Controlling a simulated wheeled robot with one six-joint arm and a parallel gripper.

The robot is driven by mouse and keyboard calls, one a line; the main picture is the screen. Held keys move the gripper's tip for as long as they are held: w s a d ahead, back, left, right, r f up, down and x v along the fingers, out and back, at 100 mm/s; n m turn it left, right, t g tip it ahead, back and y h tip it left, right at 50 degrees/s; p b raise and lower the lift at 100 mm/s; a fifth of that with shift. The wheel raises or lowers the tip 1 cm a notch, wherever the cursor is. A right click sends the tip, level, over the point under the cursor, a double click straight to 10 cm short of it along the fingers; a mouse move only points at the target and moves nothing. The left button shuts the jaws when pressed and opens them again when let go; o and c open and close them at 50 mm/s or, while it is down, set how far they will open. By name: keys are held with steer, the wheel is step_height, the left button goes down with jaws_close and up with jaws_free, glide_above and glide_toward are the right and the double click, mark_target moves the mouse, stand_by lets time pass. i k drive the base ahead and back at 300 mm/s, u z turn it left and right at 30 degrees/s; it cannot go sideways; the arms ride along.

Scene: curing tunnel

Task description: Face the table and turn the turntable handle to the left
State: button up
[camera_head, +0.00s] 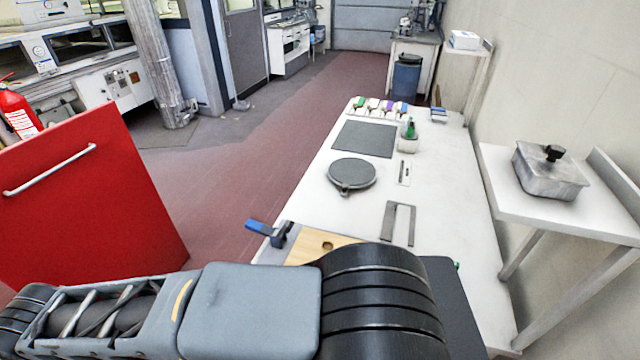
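The long white table (454,170) runs away from me, right of centre. On it, near its left edge, lies the turntable (352,172), a dark grey round disc. A small tab, which looks like its handle (345,191), sticks out at the disc's near edge, toward me. My own arm crosses the bottom of the view and hides the table's near end. My gripper is not in view, and nothing of mine touches the turntable.
A dark mat (364,139), a green-topped container (408,136), a grey U-shaped piece (398,223) and a wooden board (318,246) with a blue-handled clamp (272,232) are on the table. A red panel (90,200) stands left. The reddish floor (262,160) between is clear.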

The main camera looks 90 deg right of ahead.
mark_target(352, 173)
steer(key=i, duration=1.75)
steer(key=z, duration=3.5)
steer(key=i, duration=2.2)
steer(key=z, duration=2.05)
